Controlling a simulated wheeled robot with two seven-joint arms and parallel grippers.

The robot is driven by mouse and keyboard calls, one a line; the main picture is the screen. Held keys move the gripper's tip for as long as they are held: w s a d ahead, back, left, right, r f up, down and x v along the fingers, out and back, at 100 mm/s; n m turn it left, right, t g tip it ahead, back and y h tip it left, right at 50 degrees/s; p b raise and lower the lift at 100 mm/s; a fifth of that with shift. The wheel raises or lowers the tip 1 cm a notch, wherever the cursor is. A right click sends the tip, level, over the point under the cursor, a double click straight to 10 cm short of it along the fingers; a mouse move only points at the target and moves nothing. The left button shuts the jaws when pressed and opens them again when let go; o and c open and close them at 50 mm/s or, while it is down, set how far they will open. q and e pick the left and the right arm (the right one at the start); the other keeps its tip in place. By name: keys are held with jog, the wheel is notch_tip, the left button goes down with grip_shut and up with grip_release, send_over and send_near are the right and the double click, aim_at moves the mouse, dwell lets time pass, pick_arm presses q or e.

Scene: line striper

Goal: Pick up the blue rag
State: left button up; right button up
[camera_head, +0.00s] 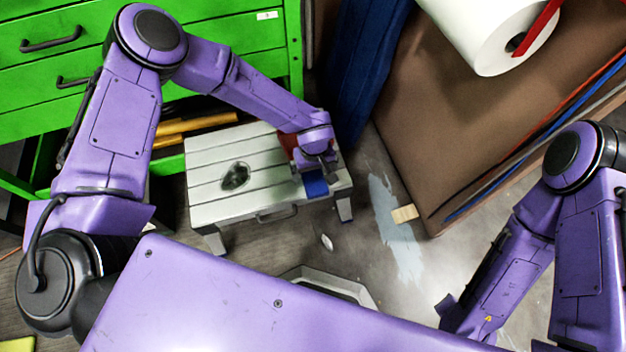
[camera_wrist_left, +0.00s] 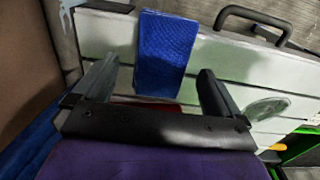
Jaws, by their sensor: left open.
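The blue rag (camera_head: 316,184) lies on the right end of a small white slatted table (camera_head: 215,205) in the head view. In the left wrist view the rag (camera_wrist_left: 166,42) is a flat blue textured rectangle near the table edge. My left gripper (camera_head: 318,165) is over that end of the table, just behind the rag. In the left wrist view its two fingers (camera_wrist_left: 155,85) are spread apart, with the rag ahead of and between them. Nothing is held. My right arm (camera_head: 510,250) shows at the right, but its gripper does not show clearly.
A red object (camera_head: 290,145) is partly hidden beside my left gripper. A dark round item (camera_head: 235,176) sits on the table. A green drawer cabinet (camera_head: 200,40) stands behind. A brown board (camera_head: 450,120) and a white roll (camera_head: 490,35) are at the right. A small wood block (camera_head: 404,213) lies near the board.

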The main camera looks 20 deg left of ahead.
pick_arm(q)
notch_tip(320, 180, down, 2)
jog(key=shift+f, duration=0.2)
jog(key=shift+r, duration=0.1)
jog(key=shift+c, duration=0.7)
jog(key=c, duration=1.1)
pick_arm(e)
jog(key=shift+f, duration=0.4)
